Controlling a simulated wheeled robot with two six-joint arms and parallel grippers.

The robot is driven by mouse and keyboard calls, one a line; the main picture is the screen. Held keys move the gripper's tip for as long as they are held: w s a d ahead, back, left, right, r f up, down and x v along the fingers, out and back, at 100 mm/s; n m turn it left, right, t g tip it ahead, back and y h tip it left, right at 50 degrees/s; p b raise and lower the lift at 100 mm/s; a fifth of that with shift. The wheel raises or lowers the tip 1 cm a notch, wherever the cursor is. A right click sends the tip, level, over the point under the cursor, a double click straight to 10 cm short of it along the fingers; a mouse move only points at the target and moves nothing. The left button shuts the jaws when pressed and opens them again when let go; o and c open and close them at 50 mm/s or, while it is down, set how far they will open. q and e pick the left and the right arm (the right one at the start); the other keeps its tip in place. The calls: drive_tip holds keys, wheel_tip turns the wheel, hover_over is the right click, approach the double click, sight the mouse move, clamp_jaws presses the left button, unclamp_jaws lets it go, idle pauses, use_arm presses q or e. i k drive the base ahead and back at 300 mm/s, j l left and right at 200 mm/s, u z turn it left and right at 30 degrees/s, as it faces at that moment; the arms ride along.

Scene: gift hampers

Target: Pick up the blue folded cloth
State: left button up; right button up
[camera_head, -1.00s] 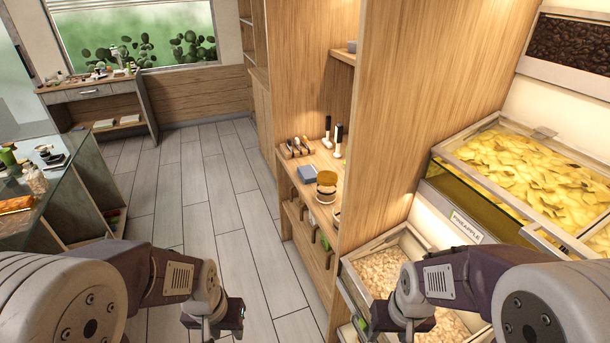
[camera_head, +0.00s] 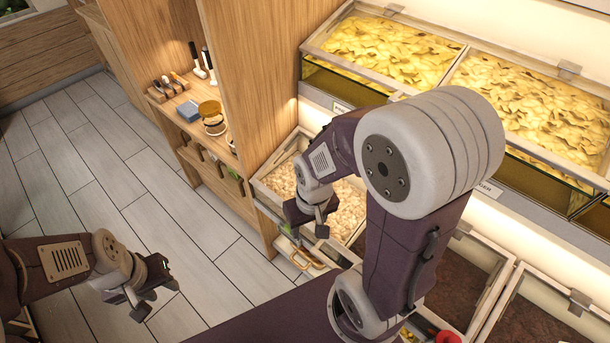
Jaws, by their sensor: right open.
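The blue folded cloth (camera_head: 188,111) lies on the wooden shelf counter left of the tall wooden panel, between a tool rack and a round jar. My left gripper (camera_head: 150,302) is at the lower left over the floor, well apart from the cloth; its fingers are too small and turned to tell open from shut. My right gripper (camera_head: 312,228) is in front of the bin of pale pieces, below and right of the cloth, and is open with nothing seen in it.
A jar with an amber lid (camera_head: 211,117) stands right beside the cloth. A tool rack (camera_head: 167,87) and upright dark-handled tools (camera_head: 204,63) are behind it. The wooden panel (camera_head: 258,70) separates the counter from the pale-piece bin (camera_head: 345,205). The floor (camera_head: 100,170) at left is clear.

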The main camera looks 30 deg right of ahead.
sight(189, 109)
drive_tip(key=i+j, duration=0.1)
drive_tip(key=j, duration=0.25)
drive_tip(key=i+j+z, duration=0.1)
drive_tip(key=j, duration=0.55)
drive_tip(key=i+j+z, duration=0.15)
drive_tip(key=i+j, duration=0.3)
drive_tip(key=i, duration=0.2)
drive_tip(key=i+j+z, duration=0.2)
drive_tip(key=i+j, duration=0.3)
drive_tip(key=i, duration=0.15)
drive_tip(key=i+l, duration=0.1)
drive_tip(key=i, duration=0.3)
drive_tip(key=i+l, duration=0.1)
drive_tip(key=i, duration=0.25)
drive_tip(key=z, duration=0.05)
